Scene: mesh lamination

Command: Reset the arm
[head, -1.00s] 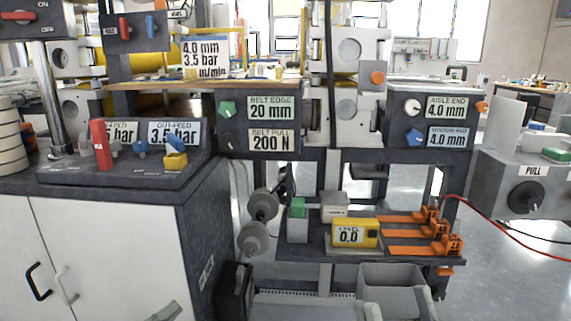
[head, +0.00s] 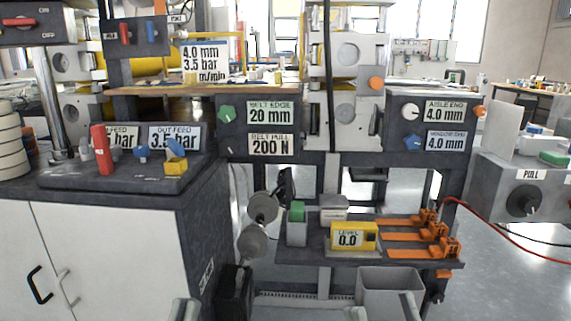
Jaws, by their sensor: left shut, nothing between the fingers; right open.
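The tip of my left gripper (head: 184,311) shows at the bottom edge, in front of the white cabinet. It is shut and empty, and most of it is below the picture. My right gripper (head: 382,307) shows only as two grey fingertips at the bottom edge, in front of the grey bin. They stand apart with nothing between them. The rest of both arms is out of view.
A white cabinet (head: 110,255) with a dark control console (head: 110,178) stands at left. A shelf (head: 300,256) carries a yellow level gauge (head: 353,236) and orange clamps (head: 440,246). A grey bin (head: 389,278) is below. Open floor (head: 515,265) lies at right.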

